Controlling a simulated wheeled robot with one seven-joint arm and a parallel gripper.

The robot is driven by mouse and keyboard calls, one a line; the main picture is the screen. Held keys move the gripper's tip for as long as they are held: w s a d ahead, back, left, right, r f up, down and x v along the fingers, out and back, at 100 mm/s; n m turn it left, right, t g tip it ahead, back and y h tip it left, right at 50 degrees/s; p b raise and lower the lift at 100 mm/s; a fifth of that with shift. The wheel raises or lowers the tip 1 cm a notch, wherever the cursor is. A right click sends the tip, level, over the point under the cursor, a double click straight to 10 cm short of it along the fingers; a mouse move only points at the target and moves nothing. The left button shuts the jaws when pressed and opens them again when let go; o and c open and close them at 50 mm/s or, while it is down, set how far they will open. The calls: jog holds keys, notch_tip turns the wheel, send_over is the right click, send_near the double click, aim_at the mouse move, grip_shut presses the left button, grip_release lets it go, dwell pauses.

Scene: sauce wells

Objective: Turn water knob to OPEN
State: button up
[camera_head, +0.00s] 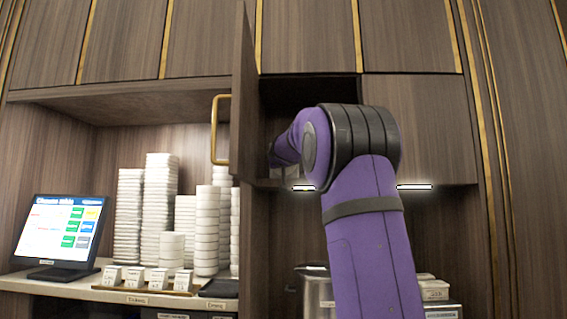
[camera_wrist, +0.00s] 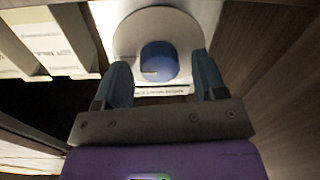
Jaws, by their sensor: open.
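The water knob (camera_wrist: 159,62) is a blue round knob on a pale round plate (camera_wrist: 127,38), at the top middle of the wrist view. A small label strip with print too blurred to read lies just below it. My gripper (camera_wrist: 162,77) is open, with one blue-grey finger on each side of the knob. I cannot tell whether the fingers touch it. In the head view my purple arm reaches into the open cabinet, and the gripper and knob are hidden there.
The open cabinet door (camera_head: 243,100) with a brass handle (camera_head: 215,130) stands left of my arm. White cartons (camera_wrist: 50,42) stand left of the gripper. A brown wall (camera_wrist: 275,75) is close on the right. Stacked white dishes (camera_head: 160,205) and a screen (camera_head: 60,232) are at left.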

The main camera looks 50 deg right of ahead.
jog(key=c, duration=0.9)
jog(key=shift+w+a+f+n+g, duration=0.1)
jog(key=shift+n+g, duration=0.2)
jog(key=shift+n, duration=4.05)
jog(key=shift+w+f+n+g, duration=0.1)
jog(key=shift+n+g, duration=0.2)
jog(key=shift+n, duration=4.05)
